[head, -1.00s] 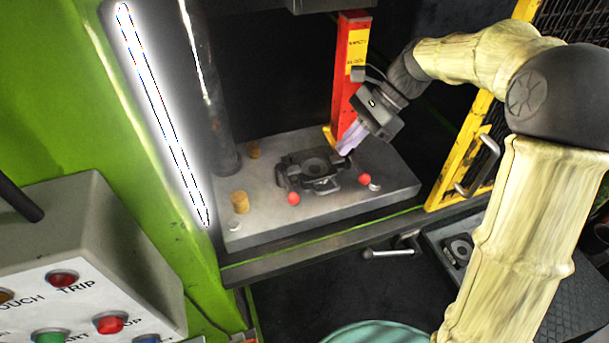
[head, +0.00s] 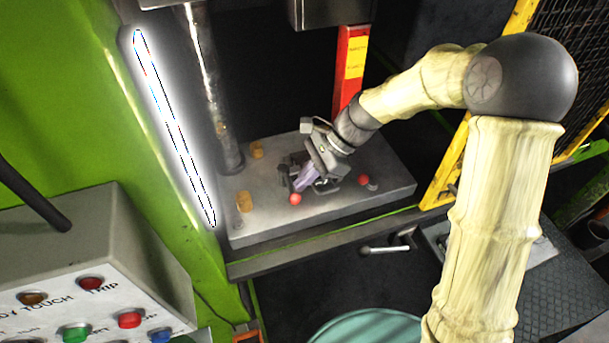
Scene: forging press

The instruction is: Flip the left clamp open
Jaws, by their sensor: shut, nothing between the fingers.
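The left clamp's red ball knob (head: 295,199) shows at the front left of the dark die fixture on the press bed. My gripper (head: 302,184) is shut and empty. Its pale purple fingers point down and left, over the left part of the fixture, just behind and above the left red knob. I cannot tell whether the fingertips touch the clamp. The rest of the left clamp is largely hidden by the fingers. The right clamp's red knob (head: 364,180) is in plain view at the fixture's right side.
The grey press bed (head: 270,223) has two brass-coloured cylinders, one at the left front (head: 244,202) and one at the left back (head: 257,150). A red post (head: 350,70) stands behind. A yellow guard frame (head: 452,170) is at right. The press ram (head: 330,12) hangs above.

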